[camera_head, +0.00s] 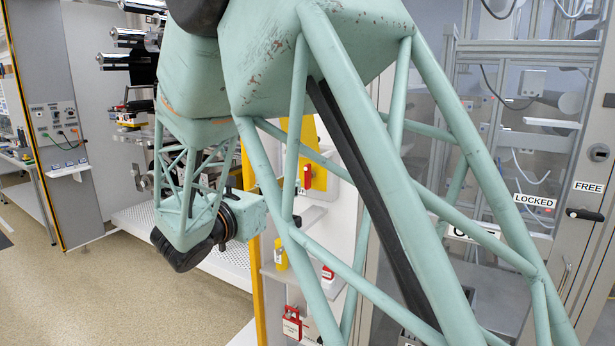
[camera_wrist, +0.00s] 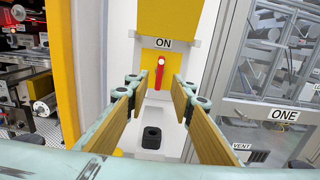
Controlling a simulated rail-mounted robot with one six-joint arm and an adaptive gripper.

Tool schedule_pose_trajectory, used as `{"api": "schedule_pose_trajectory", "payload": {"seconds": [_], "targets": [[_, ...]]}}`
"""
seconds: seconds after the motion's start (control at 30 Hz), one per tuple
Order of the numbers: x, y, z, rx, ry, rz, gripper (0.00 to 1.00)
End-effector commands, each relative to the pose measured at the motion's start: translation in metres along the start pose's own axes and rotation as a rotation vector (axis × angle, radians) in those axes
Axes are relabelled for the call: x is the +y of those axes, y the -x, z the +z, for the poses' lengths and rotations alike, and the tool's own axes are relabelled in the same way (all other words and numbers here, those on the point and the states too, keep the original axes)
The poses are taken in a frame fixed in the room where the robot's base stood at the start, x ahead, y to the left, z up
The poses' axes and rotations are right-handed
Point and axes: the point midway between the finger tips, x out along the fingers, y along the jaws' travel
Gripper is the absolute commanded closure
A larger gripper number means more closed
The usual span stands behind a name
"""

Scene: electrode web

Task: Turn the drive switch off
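The drive switch has a red handle (camera_wrist: 160,72) on a yellow plate, in the middle of the wrist view. The handle stands about upright, below a label (camera_wrist: 163,44) reading ON. In the head view, a small red part on a yellow panel (camera_head: 307,176) shows between my arm struts and looks like the same switch. My gripper (camera_wrist: 160,94) is open and empty, its two tan-padded fingers to either side of the handle in the picture. The handle appears beyond the fingertips; the exact gap cannot be told. My gripper's fingers do not show in the head view.
A yellow post (camera_wrist: 66,70) stands left of the switch. A dark socket-like block (camera_wrist: 152,136) sits below the switch. In the head view, a red padlock (camera_head: 291,324) hangs low, and a black door handle (camera_head: 584,214) is at right.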

Motion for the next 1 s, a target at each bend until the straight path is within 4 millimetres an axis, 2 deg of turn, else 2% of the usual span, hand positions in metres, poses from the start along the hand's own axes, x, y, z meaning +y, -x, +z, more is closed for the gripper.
{"api": "schedule_pose_trajectory", "payload": {"seconds": [0.7, 1.0], "targets": [[-0.001, -0.083, -0.002, 0.001, 0.001, -0.002, 0.78], [-0.001, -0.110, -0.001, 0.001, 0.001, 0.000, 0.78]]}}
